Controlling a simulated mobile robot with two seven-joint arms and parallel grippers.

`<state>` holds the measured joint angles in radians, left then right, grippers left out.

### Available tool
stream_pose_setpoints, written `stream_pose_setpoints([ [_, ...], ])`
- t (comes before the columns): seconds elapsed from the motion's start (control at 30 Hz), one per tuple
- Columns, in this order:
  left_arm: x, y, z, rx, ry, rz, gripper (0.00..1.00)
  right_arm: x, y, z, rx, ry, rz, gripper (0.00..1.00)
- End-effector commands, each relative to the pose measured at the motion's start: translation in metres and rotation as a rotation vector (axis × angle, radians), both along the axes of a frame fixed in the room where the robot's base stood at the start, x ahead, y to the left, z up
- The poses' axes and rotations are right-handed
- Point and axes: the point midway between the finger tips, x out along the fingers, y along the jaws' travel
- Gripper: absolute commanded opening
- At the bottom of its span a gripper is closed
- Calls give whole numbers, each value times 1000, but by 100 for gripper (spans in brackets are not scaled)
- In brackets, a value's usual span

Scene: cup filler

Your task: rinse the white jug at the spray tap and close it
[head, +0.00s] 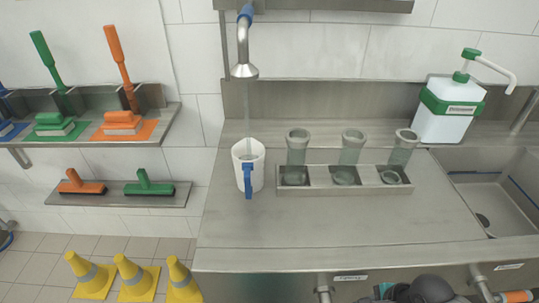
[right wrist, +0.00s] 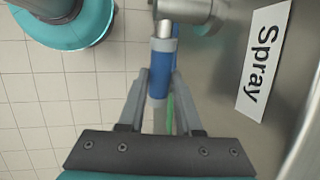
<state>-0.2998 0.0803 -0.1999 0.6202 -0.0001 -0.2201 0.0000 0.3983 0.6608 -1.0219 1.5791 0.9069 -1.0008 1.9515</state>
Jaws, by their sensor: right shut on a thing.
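The white jug (head: 240,165) with a blue handle (head: 248,182) stands upright on the steel counter in the head view. It is below the spray tap (head: 243,70), and a thin stream falls from the tap head into the jug. In the right wrist view my right gripper (right wrist: 161,80) is shut on the blue valve handle (right wrist: 160,65) beside the "Spray" label (right wrist: 263,60). This label also shows at the counter's front in the head view (head: 350,278). My left gripper is not in view.
A steel rack (head: 342,187) with several grey-green cups stands right of the jug. A white pump bottle (head: 443,125) with green trim stands behind the sink (head: 500,190). Brushes hang on left wall shelves; yellow cones (head: 135,280) stand on the floor. The counter's front is clear.

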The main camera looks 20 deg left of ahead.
Motion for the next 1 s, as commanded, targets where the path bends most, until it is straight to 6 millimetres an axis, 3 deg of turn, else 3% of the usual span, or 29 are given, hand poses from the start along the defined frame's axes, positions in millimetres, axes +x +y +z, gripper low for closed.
stream_pose_setpoints([
  [1.0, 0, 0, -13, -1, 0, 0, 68, -3, 0, -10, 98, 43, 3, 0],
])
